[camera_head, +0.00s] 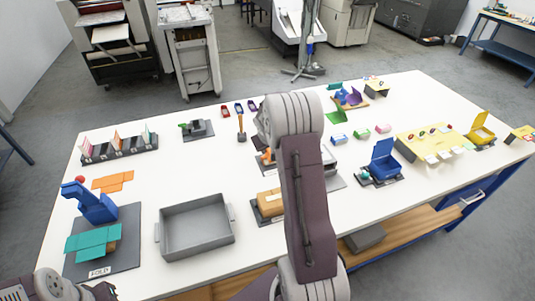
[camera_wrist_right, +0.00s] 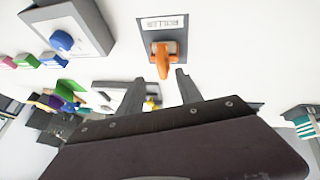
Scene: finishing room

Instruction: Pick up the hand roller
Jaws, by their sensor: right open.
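The hand roller (camera_wrist_right: 164,58) is orange and sits on a grey plate (camera_wrist_right: 148,38) with a white label reading ROLLER, seen upside down in the right wrist view. Part of an orange thing, likely the same roller, shows beside my right arm in the head view (camera_head: 266,156). My right gripper (camera_wrist_right: 158,86) is open, its two dark fingers apart. In the right wrist view the roller's narrow end points toward the gap between the fingertips, with nothing held. In the head view my right arm hides the gripper. Only parts of my left arm show at the lower left; its gripper is out of frame.
A grey tray (camera_head: 196,228) stands at the front of the white table. A tan block (camera_head: 269,204) lies close to my right arm. A grey box with a blue knob (camera_wrist_right: 62,40) is near the roller plate. Small coloured pieces lie farther back.

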